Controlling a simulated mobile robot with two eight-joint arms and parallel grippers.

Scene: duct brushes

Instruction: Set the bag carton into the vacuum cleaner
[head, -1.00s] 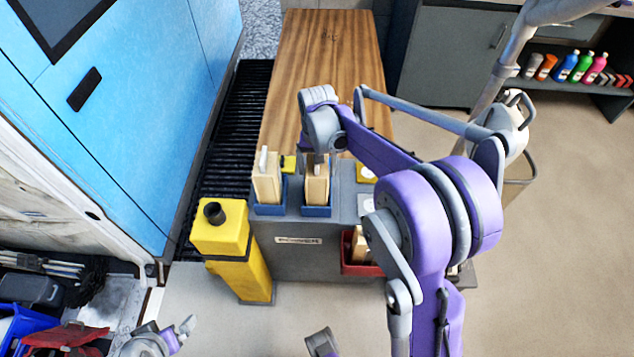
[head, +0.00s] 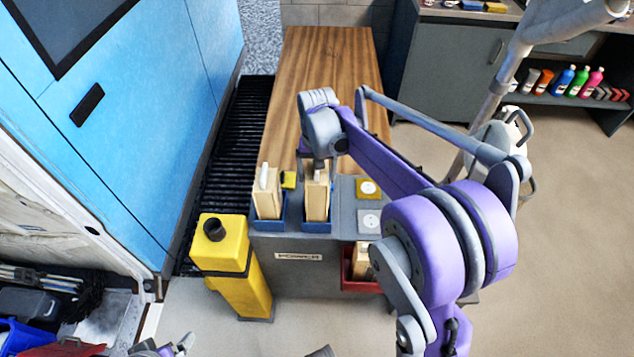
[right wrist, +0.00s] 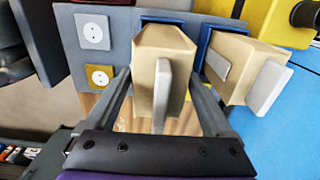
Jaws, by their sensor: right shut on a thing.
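A tan bag carton (head: 316,203) stands upright at the right-hand blue holder (head: 317,228) on a grey block; its lower end is hidden there. My right gripper (right wrist: 161,85) is shut on it, one finger on each side, with a pale tab facing the wrist camera. A second tan carton (head: 267,200) stands in the left blue holder (head: 268,226); it also shows in the right wrist view (right wrist: 232,70). A yellow upright canister (head: 232,262) with a black port stands at left; I cannot tell whether it is the vacuum cleaner. My left gripper (head: 183,345) is mostly cut off at the bottom edge.
A red holder (head: 360,286) with a tan piece sits on the block's front. Yellow (head: 369,188) and white (head: 369,221) square plates lie right of the cartons. A wooden bench top (head: 330,75) behind is clear. A blue cabinet (head: 150,130) stands left.

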